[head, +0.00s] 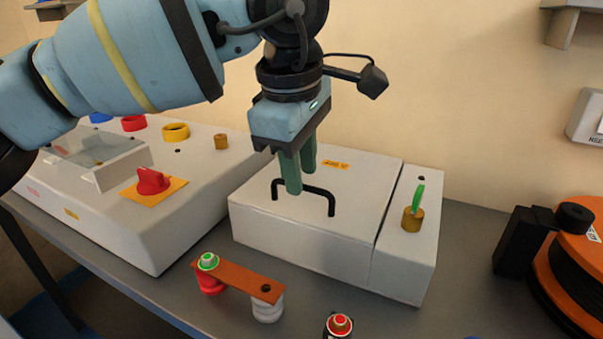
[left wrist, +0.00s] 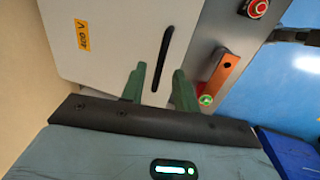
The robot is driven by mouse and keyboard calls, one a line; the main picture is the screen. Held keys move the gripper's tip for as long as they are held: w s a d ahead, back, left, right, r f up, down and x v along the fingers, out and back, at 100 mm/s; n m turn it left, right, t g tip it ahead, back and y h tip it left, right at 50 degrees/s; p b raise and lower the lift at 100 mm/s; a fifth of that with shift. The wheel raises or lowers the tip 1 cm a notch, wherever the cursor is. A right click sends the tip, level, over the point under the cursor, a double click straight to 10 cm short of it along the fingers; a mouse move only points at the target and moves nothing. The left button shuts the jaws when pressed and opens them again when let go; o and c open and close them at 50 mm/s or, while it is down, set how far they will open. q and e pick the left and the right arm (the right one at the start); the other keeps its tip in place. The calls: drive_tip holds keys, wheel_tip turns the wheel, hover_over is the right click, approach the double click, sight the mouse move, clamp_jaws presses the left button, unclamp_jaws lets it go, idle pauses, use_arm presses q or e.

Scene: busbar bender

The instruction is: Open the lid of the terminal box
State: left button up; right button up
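The terminal box (head: 315,235) is a white box on the grey bench, and its lid (head: 360,185) looks shut. A black bar handle (head: 318,191) stands on the lid, with a yellow 400 V label behind it. My left gripper (head: 300,178) points down over the handle with its two green fingers apart and nothing held. In the left wrist view the handle (left wrist: 163,57) lines up with the gap between the fingertips (left wrist: 158,80). I cannot tell whether the fingers touch it or reach around it. My right gripper is not in view.
A brass post with a green pin (head: 413,217) stands on the box's right section. A control cabinet (head: 185,215) with a red knob is at left. A copper bar (head: 238,277) on insulators lies in front. An orange cable reel (head: 575,265) is at right.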

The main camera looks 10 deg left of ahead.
use_arm(q)
drive_tip(key=shift+w+f, duration=0.1)
drive_tip(key=shift+f, duration=0.5)
clamp_jaws()
